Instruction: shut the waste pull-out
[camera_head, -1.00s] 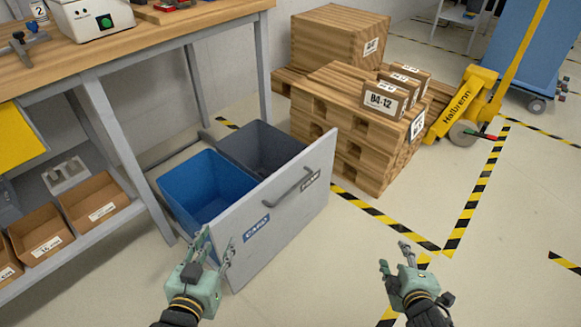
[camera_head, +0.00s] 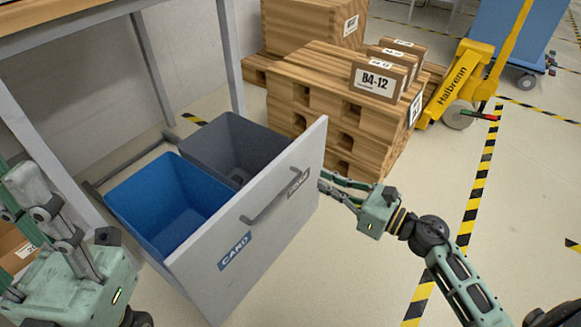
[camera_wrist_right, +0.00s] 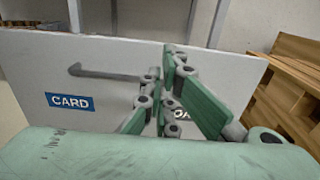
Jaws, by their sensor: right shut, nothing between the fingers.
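The waste pull-out (camera_head: 235,243) stands out from under the workbench, with a grey front panel, a bar handle (camera_head: 278,196) and a blue CARD label. Behind the panel are a blue bin (camera_head: 172,200) and a dark grey bin (camera_head: 232,148). My right gripper (camera_head: 326,181) is shut and empty, its fingertips at the panel's right end; I cannot tell whether they touch it. In the right wrist view the fingers (camera_wrist_right: 168,95) stand before the panel (camera_wrist_right: 110,60), right of the handle, partly covering the second label. My left gripper (camera_head: 30,200) is at the left edge, near the workbench; its finger state is unclear.
The workbench (camera_head: 50,20) and its grey legs stand at the left. Wooden crates and a pallet stack (camera_head: 330,110) stand behind the pull-out. A yellow pallet jack (camera_head: 465,80) is at the right.

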